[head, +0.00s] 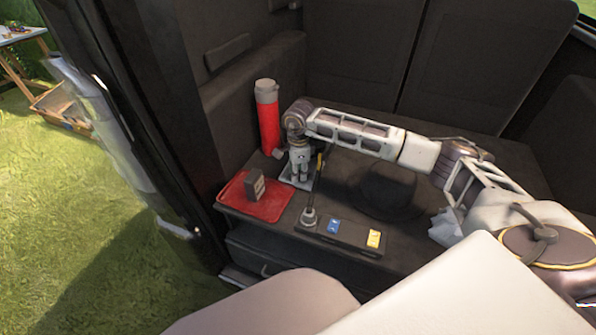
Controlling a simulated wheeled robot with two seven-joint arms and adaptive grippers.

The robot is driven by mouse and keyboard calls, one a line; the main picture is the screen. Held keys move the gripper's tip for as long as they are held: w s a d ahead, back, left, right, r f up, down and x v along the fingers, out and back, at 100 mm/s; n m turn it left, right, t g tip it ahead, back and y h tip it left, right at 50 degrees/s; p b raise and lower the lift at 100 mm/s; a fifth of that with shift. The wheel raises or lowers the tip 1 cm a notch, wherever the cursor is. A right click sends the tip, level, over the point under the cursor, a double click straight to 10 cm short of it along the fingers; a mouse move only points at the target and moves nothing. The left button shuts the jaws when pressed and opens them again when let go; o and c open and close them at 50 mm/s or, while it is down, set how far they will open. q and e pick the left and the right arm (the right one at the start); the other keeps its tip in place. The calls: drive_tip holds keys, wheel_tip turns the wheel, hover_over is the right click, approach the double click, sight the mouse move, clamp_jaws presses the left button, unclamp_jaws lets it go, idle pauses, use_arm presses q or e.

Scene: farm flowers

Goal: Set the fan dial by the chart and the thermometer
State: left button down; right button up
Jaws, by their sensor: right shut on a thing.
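My right gripper (299,175) points down over a small pale plate (287,183) at the back of the dark console. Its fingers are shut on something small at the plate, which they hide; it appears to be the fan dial. I cannot read the dial's setting. I cannot pick out a chart or a thermometer for sure. My left gripper is not in view.
A red bottle (267,118) stands behind left of the gripper. A red tray (262,208) holds a small grey box (254,185). A thin upright lever (309,216) stands close in front of the gripper. A dark hat-like thing (385,188) lies under my right arm.

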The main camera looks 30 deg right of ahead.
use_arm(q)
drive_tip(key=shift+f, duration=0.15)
use_arm(e)
drive_tip(key=shift+m, duration=1.3)
drive_tip(key=m+p, duration=0.1)
drive_tip(key=m, duration=0.5)
drive_tip(key=shift+m+p, duration=0.4)
drive_tip(key=m, duration=0.3)
drive_tip(key=shift+w+p, duration=0.1)
drive_tip(key=shift+p, duration=0.3)
drive_tip(key=m, duration=0.2)
drive_tip(key=shift+r+m+g+p, duration=0.1)
drive_tip(key=shift+m+g+p, duration=0.2)
drive_tip(key=shift+p, duration=0.05)
drive_tip(key=shift+m, duration=0.4)
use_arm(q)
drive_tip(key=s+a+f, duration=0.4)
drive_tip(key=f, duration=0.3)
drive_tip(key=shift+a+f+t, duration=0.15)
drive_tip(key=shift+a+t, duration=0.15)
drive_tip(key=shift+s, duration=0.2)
